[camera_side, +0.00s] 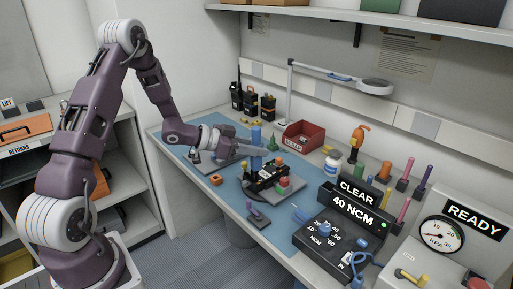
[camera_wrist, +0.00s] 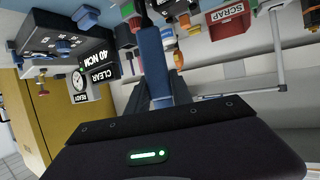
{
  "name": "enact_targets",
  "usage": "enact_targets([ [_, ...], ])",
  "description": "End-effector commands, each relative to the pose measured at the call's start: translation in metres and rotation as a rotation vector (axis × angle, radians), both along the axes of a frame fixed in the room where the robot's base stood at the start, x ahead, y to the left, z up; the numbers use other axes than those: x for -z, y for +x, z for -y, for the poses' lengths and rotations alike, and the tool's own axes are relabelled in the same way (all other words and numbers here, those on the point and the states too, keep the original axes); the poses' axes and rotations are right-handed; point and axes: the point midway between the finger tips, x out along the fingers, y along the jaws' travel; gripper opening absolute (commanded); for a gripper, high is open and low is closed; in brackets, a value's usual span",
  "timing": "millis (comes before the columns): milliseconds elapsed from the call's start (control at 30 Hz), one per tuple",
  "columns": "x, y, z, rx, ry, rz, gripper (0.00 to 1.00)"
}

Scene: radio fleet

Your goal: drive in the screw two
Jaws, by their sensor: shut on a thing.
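A blue driver (camera_side: 256,134) stands upright above a dark radio unit (camera_side: 262,184) with coloured parts on its fixture plate (camera_side: 290,208). My gripper (camera_side: 254,149) is shut on the driver's blue body. In the wrist view the driver's blue body (camera_wrist: 153,62) runs between my gripper's (camera_wrist: 158,88) dark fingers, and its shaft reaches toward the radio at the top edge. The driver's tip and any screw under it are too small or hidden to make out, so I cannot tell which screw it is over.
The torque box (camera_side: 340,219) reads 40 NCM and CLEAR. A gauge box (camera_side: 455,238) reads READY. A red scrap bin (camera_side: 303,137) stands behind the radio. A lamp (camera_side: 345,79) overhangs the back. Coloured upright tools stand at right. The blue mat (camera_side: 205,173) has free room at left.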

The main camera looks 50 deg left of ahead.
Motion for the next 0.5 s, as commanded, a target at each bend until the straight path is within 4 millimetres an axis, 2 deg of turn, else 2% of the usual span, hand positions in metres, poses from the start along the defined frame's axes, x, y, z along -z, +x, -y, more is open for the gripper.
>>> enact_targets([
  [500, 0.0066, -0.0001, 0.0001, 0.001, -0.001, -0.001, 0.00],
])
